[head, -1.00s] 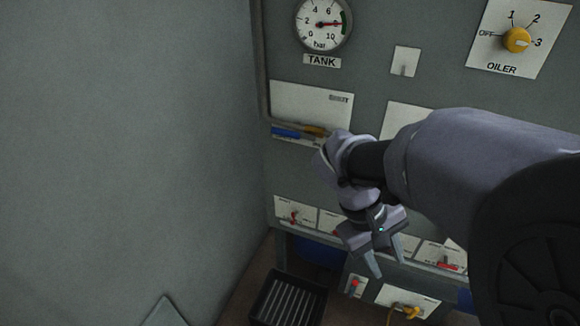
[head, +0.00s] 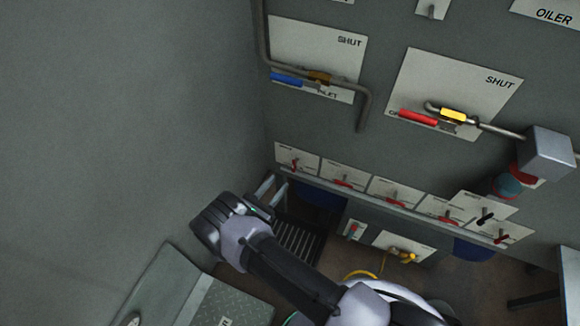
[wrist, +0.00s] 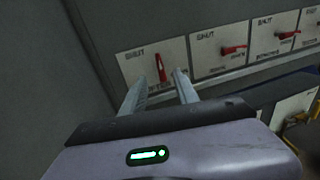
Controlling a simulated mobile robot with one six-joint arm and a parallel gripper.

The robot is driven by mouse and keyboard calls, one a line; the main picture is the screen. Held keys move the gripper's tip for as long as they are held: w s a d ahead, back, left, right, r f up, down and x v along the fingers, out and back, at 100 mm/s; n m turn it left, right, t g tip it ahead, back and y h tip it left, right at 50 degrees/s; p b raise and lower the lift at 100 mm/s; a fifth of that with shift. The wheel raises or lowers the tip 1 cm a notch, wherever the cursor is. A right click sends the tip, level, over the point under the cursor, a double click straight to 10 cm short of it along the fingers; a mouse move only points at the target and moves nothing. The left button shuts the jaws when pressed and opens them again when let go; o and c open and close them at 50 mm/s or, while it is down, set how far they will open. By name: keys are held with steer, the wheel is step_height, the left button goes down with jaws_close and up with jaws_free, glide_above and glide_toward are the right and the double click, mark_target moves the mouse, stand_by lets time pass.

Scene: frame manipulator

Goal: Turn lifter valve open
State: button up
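A row of small white valve plates runs along the lower edge of the grey panel. The leftmost plate's red handle (head: 295,163) also shows in the wrist view (wrist: 161,68), standing nearly upright on a plate marked SHUT. The lettering under it is too small to read, so I cannot tell which valve is the lifter. My gripper (head: 273,188) is in front of and a little below that leftmost plate. In the wrist view my gripper (wrist: 160,82) is open, with a gap between its fingers. The upright red handle appears in line with this gap, and contact is not visible.
Neighbouring red handles (head: 342,183) lie more nearly sideways along the row. Larger blue (head: 287,78) and red (head: 418,118) pipe-valve levers are above. A slatted black box (head: 297,240) is below, and the plain wall (head: 130,120) is close on the left.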

mark_target(294, 166)
steer(key=b+x, duration=0.1)
steer(key=x, duration=0.8)
jaws_close()
